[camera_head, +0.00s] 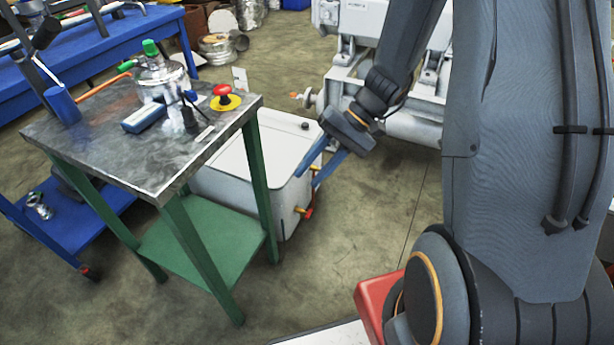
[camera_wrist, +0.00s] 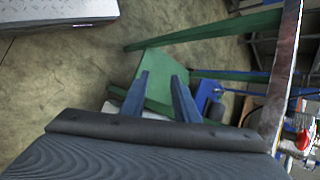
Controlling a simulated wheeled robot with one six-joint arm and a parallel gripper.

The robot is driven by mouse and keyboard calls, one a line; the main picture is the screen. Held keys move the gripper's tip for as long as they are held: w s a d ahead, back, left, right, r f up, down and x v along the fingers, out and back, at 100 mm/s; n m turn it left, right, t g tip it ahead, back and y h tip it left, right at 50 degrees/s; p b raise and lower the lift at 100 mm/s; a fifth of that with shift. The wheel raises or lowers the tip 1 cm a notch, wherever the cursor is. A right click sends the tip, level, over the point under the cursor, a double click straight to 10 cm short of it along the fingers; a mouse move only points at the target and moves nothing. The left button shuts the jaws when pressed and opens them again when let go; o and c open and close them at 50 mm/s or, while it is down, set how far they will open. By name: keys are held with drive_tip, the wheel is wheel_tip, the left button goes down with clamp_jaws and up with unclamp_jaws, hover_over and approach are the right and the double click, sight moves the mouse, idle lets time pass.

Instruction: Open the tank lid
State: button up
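The tank is a white box (camera_head: 239,202) standing on the floor behind the table, with a flat white lid (camera_head: 285,145) that lies closed on top. The table hides part of its left side. Small red and yellow fittings (camera_head: 305,212) sit on its right side. My gripper (camera_head: 307,181) is at the tank's right edge in the head view, its two blue fingers spread with nothing between them. I cannot tell whether a finger touches the tank. In the wrist view my gripper (camera_wrist: 160,74) is open, and the tank is not clearly seen there.
A metal-topped table (camera_head: 90,143) with green legs stands left of the tank, holding a red emergency button (camera_head: 222,92), a metal vessel (camera_head: 162,78) and tools. Its green shelf (camera_wrist: 158,78) shows in the wrist view. White machinery (camera_head: 410,122) stands behind. The floor in front is clear.

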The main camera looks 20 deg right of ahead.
drive_tip(key=w+d+f+m+t+y+b, duration=0.1)
drive_tip(key=w+d+f+m+t+b, duration=0.1)
drive_tip(key=w+d+f+t+b, duration=0.4)
drive_tip(key=w+d+f+m+t+y+b, duration=0.1)
drive_tip(key=w+d+f+t+b, duration=0.15)
drive_tip(key=w+f, duration=0.7)
drive_tip(key=w+d+f+m+t+y+b, duration=0.25)
drive_tip(key=w+d+f+b, duration=0.2)
drive_tip(key=w+f, duration=0.35)
drive_tip(key=shift+n+h, duration=0.45)
drive_tip(key=x, duration=0.2)
drive_tip(key=s+b+x, duration=0.1)
drive_tip(key=x, duration=0.2)
drive_tip(key=a+b+x, duration=0.1)
drive_tip(key=x, duration=0.1)
drive_tip(key=shift+a+f, duration=0.15)
drive_tip(key=shift+f, duration=0.15)
clamp_jaws()
